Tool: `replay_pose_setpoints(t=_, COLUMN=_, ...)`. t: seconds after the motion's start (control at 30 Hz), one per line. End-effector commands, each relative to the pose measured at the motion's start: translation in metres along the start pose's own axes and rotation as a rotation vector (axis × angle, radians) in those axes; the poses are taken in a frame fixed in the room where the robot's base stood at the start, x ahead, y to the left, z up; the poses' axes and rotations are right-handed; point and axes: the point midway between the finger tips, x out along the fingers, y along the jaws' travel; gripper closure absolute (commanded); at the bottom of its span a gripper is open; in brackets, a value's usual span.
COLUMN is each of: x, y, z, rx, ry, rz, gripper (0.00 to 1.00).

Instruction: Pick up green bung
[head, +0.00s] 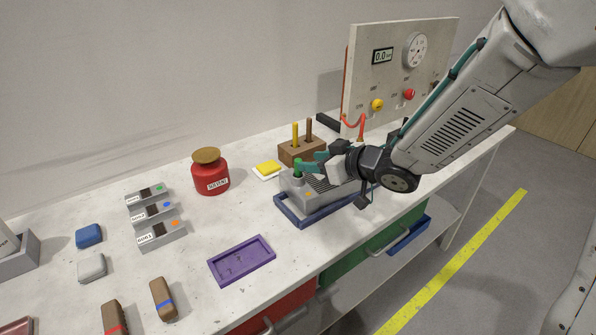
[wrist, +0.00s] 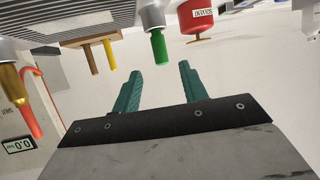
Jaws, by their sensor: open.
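The green bung (head: 298,167) stands upright on the grey block-like fixture (head: 309,196), which sits in a blue tray (head: 290,219). It also shows in the wrist view (wrist: 158,48), just beyond the gap between my fingertips. My gripper (head: 311,164) comes in from the right, with its teal fingers beside the bung. In the wrist view my gripper (wrist: 161,72) is open, with nothing between the fingers. The head view does not show clearly whether a finger touches the bung.
A wooden block (head: 290,153) with yellow and brown pegs stands just behind the fixture. A red solvent jar (head: 211,178) and a yellow pad (head: 267,168) are to the left. A purple tray (head: 242,261) lies in front. A gauge panel (head: 395,75) stands behind my arm.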

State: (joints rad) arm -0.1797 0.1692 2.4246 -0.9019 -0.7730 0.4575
Motion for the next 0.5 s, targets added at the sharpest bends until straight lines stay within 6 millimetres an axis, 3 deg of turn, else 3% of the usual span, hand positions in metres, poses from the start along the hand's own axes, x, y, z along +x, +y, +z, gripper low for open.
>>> replay_pose_setpoints(t=0.5, x=0.067, y=-0.004, z=0.002, rx=0.001, ry=0.002, rz=-0.006, gripper=0.57)
